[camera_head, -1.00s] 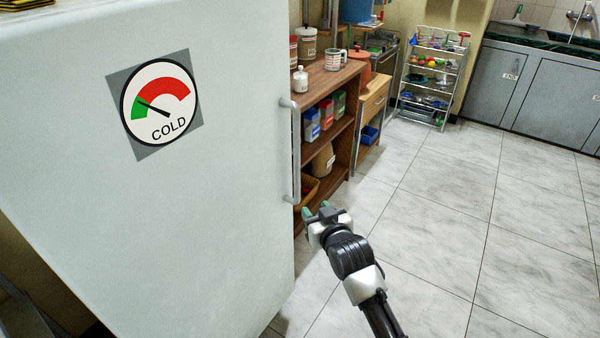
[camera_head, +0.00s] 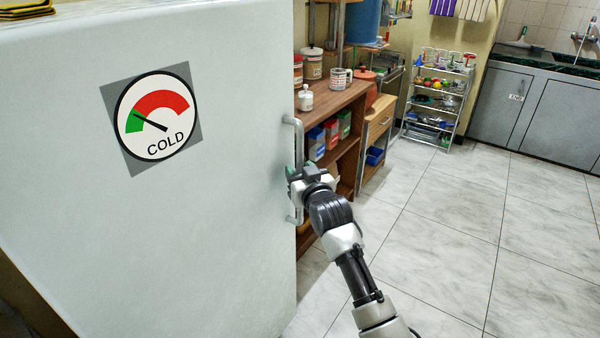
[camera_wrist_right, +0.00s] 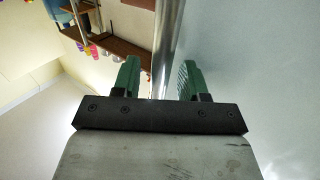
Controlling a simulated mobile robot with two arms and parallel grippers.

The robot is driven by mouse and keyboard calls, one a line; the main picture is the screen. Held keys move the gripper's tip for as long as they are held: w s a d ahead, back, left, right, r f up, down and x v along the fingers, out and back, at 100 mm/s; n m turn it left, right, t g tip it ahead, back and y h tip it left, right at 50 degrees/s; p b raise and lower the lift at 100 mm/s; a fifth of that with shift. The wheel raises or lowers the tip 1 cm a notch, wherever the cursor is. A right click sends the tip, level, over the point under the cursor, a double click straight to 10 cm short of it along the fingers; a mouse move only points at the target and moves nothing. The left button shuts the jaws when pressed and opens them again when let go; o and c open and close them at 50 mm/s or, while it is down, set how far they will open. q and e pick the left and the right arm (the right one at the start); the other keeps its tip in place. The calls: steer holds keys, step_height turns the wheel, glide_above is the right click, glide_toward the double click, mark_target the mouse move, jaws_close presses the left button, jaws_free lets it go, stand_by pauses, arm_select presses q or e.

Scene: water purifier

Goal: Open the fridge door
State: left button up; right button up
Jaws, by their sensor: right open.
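The fridge door (camera_head: 220,220) is a large pale panel with a round COLD dial (camera_head: 157,115), and it looks shut. Its vertical metal handle (camera_head: 299,140) runs along the door's right edge. My right gripper (camera_head: 290,172) is at the middle of the handle and hides part of it. In the right wrist view my right gripper (camera_wrist_right: 159,80) is open, with a green finger on each side of the handle (camera_wrist_right: 165,50). A gap shows between the handle and each finger. My left gripper is not in view.
A brown wooden shelf (camera_head: 345,97) with jars, a mug and boxes stands just right of the fridge, behind the handle. A wire rack (camera_head: 440,100) and grey cabinets (camera_head: 540,105) are at the back. The tiled floor (camera_head: 450,230) on the right is clear.

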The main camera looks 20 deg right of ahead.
steer(key=shift+w, duration=0.15)
steer(key=shift+c, duration=0.2)
jaws_close()
